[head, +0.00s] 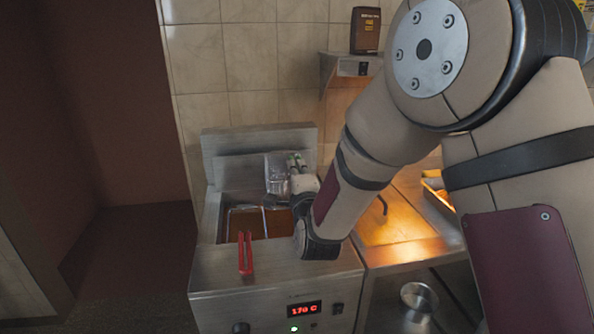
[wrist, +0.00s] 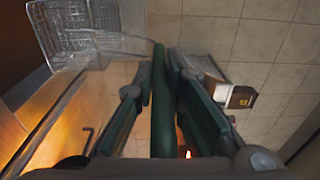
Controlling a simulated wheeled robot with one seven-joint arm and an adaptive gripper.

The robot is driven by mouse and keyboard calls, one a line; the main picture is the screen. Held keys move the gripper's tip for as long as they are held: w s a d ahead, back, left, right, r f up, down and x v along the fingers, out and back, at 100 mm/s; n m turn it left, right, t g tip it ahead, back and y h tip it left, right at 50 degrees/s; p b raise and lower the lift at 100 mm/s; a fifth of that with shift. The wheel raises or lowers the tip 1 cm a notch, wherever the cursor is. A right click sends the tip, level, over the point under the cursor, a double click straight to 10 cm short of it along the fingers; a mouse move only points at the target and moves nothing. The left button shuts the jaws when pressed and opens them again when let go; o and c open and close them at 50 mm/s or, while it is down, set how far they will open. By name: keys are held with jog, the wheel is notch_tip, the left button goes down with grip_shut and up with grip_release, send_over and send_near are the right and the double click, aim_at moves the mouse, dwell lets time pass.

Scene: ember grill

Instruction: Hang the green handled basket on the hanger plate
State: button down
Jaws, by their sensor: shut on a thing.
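My gripper (head: 299,168) is over the back part of the fryer, and its fingers close around the green handle (wrist: 160,100) in the wrist view. The wire basket (wrist: 78,38) of that handle shows at the upper left there, tilted in the picture. In the head view the same mesh basket (head: 278,174) hangs in front of the upright steel hanger plate (head: 238,168) at the back of the fryer. I cannot tell whether the basket touches or is hooked on the plate. My wrist hides part of the fryer's right side.
A second basket with a red handle (head: 245,253) sits in the fryer vat at the left. The fryer front (head: 268,285) displays 170 C. A steel counter (head: 395,232) adjoins at right with a tray (head: 437,190). A wall shelf (head: 340,68) holds a brown box (head: 365,30).

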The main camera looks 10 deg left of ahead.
jog(key=shift+f, duration=0.1)
jog(key=c, duration=1.6)
grip_release()
jog(key=shift+o, duration=0.2)
jog(key=shift+f, duration=0.1)
jog(key=shift+s, duration=0.15)
jog(key=v, duration=1.2)
jog(key=s+d+r+n+g+h, duration=0.1)
jog(key=s+d+r+n+g, duration=0.15)
jog(key=d+n, duration=0.2)
jog(key=s+d+r+n+g+h, duration=0.1)
jog(key=s+d+r+n+g, duration=0.1)
jog(key=s+d+n+g, duration=0.3)
jog(key=s+d+n+g+h, duration=0.1)
jog(key=s+d+n+g, duration=0.1)
jog(key=s+d, duration=0.4)
jog(key=s+d+n+g+h, duration=0.1)
jog(key=s+d+n+g, duration=0.2)
jog(key=s+d, duration=0.4)
jog(key=s, duration=0.6)
jog(key=shift+s+d+r+n, duration=0.2)
jog(key=shift+s+r+n, duration=0.1)
jog(key=shift+r+n, duration=0.05)
